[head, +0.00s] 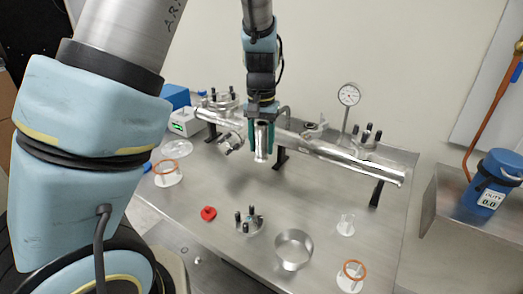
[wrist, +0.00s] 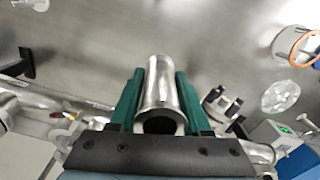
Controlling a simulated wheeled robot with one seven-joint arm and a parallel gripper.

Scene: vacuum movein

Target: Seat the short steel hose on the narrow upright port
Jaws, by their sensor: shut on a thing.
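My gripper (head: 262,138) is shut on the short steel hose (head: 261,143), with a green finger on each side. The hose hangs roughly upright in front of the long steel manifold pipe and above the bench. In the wrist view the hose (wrist: 160,82) sits between the fingers (wrist: 160,98), its near open end dark and facing the camera. On top of the pipe (head: 340,154), right of the hose, is a small upright port (head: 316,127); it looks open. The hose is apart from it. I cannot tell the port's exact width.
Bolted flanges stand at the pipe's left (head: 222,100) and right (head: 368,136). A dial gauge (head: 349,95) rises behind. On the bench lie a red cap (head: 208,213), a bolted clamp (head: 248,221), a steel ring (head: 294,249) and orange-ringed holders (head: 168,174).

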